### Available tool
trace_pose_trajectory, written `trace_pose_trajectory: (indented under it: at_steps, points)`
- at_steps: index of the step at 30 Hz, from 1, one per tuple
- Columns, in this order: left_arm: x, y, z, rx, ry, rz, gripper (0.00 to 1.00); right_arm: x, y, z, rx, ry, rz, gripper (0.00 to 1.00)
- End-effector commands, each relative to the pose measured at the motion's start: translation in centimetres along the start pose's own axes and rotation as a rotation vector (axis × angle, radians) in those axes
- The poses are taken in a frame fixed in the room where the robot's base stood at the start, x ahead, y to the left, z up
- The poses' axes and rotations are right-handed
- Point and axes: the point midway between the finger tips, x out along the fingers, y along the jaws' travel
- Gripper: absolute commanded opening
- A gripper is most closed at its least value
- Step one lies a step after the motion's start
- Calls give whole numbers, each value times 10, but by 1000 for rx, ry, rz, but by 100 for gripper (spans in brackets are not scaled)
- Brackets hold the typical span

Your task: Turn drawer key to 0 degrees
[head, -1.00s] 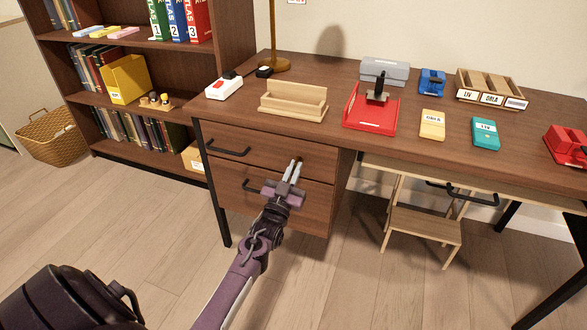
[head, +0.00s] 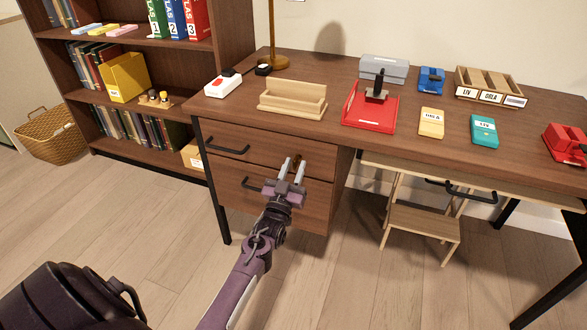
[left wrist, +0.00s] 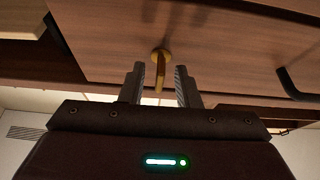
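A small brass key (left wrist: 160,70) sticks out of the front of the upper drawer (head: 262,150), near its right end. In the left wrist view its flat part looks roughly upright in the picture. My left gripper (head: 293,164) is at the drawer front. In the left wrist view its two fingers (left wrist: 159,80) stand apart on either side of the key, with a visible gap on each side. In the head view the key is small and partly hidden between the fingertips. My right gripper is not in view.
The upper drawer has a black handle (head: 228,149) left of the key. A lower drawer (head: 310,205) is below. The desk top (head: 225,112) holds a wooden box (head: 293,100) and a red tray (head: 370,112). A step stool (head: 425,222) stands under the desk.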

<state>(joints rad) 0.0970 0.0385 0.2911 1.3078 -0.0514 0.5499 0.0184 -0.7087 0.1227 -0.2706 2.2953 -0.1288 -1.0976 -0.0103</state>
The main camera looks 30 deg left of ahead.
Motion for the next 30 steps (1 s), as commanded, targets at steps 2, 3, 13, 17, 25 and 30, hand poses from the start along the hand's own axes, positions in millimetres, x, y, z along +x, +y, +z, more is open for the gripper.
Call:
trace_pose_trajectory:
  at_steps: [2,3,13,17,25,30]
  points:
    - [0,0,0,0,1,0,29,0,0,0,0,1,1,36]
    - [0,0,0,1,1,0,29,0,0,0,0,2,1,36]
    - [-22,0,0,1,-3,0,29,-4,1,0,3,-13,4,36]
    - [-46,0,0,1,-3,0,29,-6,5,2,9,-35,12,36]
    - [-76,0,0,0,0,0,29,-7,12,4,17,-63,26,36]
    - [-78,0,0,0,1,0,29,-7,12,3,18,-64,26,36]
